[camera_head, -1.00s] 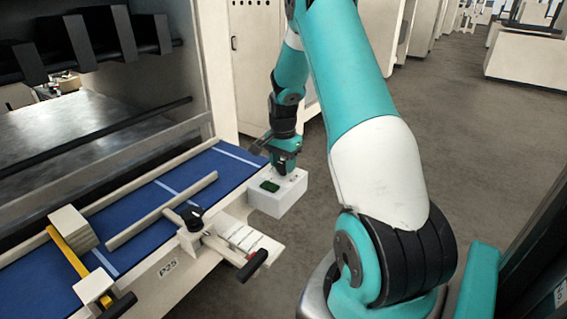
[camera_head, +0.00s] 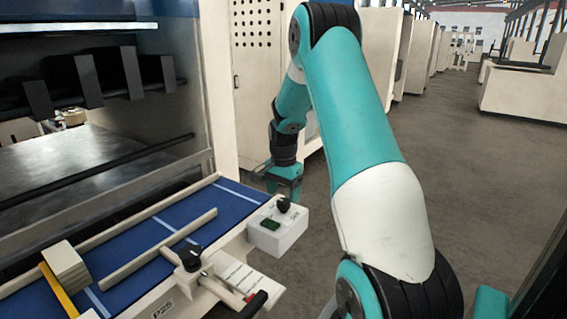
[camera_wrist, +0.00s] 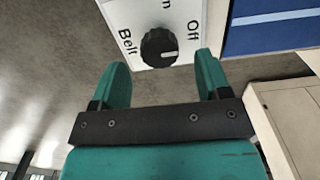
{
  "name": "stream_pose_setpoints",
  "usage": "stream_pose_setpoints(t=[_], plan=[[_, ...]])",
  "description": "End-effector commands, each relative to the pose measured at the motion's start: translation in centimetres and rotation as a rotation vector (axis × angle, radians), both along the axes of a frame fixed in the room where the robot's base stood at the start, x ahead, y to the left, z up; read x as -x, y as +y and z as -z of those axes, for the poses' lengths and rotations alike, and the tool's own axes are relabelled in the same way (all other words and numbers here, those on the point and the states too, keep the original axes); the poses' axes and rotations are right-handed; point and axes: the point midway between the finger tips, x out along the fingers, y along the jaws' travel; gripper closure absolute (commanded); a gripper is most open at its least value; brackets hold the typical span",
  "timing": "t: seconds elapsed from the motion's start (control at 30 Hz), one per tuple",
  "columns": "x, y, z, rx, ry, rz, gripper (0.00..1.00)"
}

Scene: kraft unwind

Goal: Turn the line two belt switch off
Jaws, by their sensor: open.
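The belt switch is a black round knob (camera_head: 283,205) on a white box (camera_head: 278,236) at the belt's end. In the wrist view, the knob (camera_wrist: 159,47) shows a white mark on its right side, toward the printed "Off"; "Belt" is printed to its left, and another label is cut off at the top edge. My gripper (camera_head: 287,192) is just behind the knob in the head view. In the wrist view, my gripper (camera_wrist: 161,66) is open and empty, its two teal fingers apart below the knob. They appear clear of it.
The blue belt (camera_head: 150,245) with pale guide rails lies left of the box. A second black knob (camera_head: 190,257) sits on a rail bracket at the belt's front side. A tan block (camera_head: 64,266) stands on the belt. Grey floor (camera_head: 445,190) is open to the right.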

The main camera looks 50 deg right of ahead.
Motion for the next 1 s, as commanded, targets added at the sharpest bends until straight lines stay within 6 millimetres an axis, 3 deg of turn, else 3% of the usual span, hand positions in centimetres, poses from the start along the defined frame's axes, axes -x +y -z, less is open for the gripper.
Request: stream_pose_setpoints(t=[0.3, 0.5, 0.7, 1.0], plan=[[-0.1, -0.1, -8.1, 0.005, -0.007, 0.0, 0.3], [0.0, 0.0, -12.2, 0.002, -0.003, 0.0, 0.3], [-0.1, 0.0, -14.3, 0.001, -0.002, 0.0, 0.3], [0.0, 0.0, -14.6, 0.0, 0.0, 0.0, 0.3]])
